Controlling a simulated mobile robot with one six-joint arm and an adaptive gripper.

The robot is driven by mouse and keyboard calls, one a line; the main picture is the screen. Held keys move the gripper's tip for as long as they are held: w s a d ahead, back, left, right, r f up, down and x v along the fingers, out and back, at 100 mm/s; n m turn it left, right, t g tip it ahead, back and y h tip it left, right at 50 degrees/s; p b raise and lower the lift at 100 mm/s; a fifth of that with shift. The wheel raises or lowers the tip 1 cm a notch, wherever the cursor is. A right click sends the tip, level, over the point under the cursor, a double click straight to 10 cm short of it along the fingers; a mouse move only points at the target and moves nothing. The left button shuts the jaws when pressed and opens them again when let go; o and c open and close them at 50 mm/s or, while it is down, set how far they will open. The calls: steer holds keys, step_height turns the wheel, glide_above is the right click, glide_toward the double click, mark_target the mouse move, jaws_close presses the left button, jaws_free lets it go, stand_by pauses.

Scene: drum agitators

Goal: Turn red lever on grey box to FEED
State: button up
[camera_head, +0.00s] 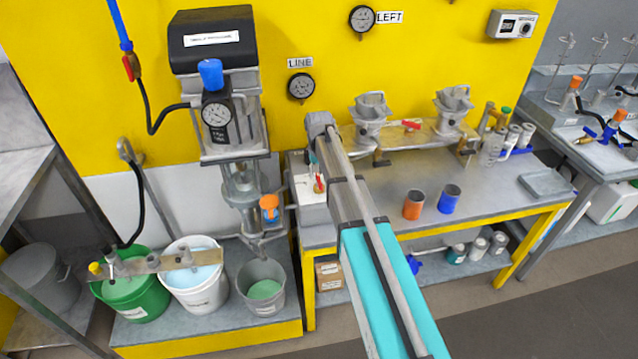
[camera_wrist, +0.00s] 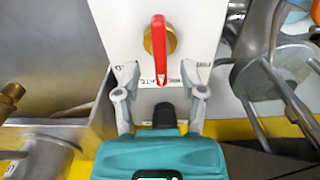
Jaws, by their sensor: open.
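The red lever (camera_wrist: 159,50) turns on a brass hub on a white panel (camera_wrist: 205,20); it points straight down in the wrist view. Small black lettering is printed below the hub, partly covered by the lever and fingers; only bits such as "ATE" and a "D" at the left show. My gripper (camera_wrist: 160,78) is open, one finger on each side of the lever's lower end, with a gap on both sides. In the head view the red lever (camera_head: 319,184) appears small on the grey box (camera_head: 314,216), beside my arm, which hides part of the box.
A metal-walled container (camera_wrist: 60,50) stands left of the panel in the wrist view, and metal rods (camera_wrist: 275,75) at the right. In the head view, a drum agitator (camera_head: 222,110) and buckets (camera_head: 195,290) stand left of the box. Orange and blue cups (camera_head: 413,205) stand on the bench at the right.

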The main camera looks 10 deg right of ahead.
steer(key=shift+f+b, duration=0.85)
steer(key=shift+f, duration=0.25)
jaws_close()
